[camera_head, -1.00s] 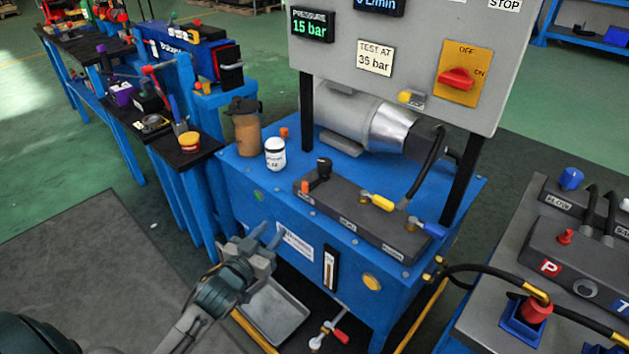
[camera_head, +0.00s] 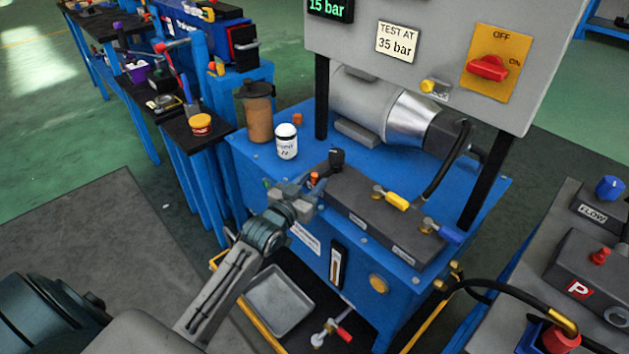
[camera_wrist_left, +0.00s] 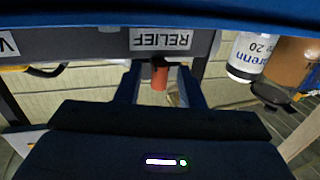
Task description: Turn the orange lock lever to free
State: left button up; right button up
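The orange lock lever (camera_head: 314,179) stands at the left end of the dark valve block (camera_head: 350,195), beside a black knob (camera_head: 336,157). It also shows in the left wrist view as a short orange post (camera_wrist_left: 160,74), below an upside-down RELIEF label (camera_wrist_left: 160,40). My left gripper (camera_head: 306,187) is at that end of the block, close to the lever. In the wrist view its two fingers (camera_wrist_left: 158,88) are apart, with the lever seen between them and no clear contact. The gripper hides part of the lever's base in the head view. My right gripper is out of view.
A white bottle (camera_head: 286,141) and a brown canister (camera_head: 257,112) stand on the blue bench left of the block. Yellow (camera_head: 395,201) and blue (camera_head: 442,232) valve handles are farther right. A control panel (camera_head: 440,55) hangs above. A grey tray (camera_head: 280,300) lies below.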

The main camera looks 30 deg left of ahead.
pick_arm(q)
jog(key=shift+w, duration=0.85)
jog(key=shift+c, duration=0.2)
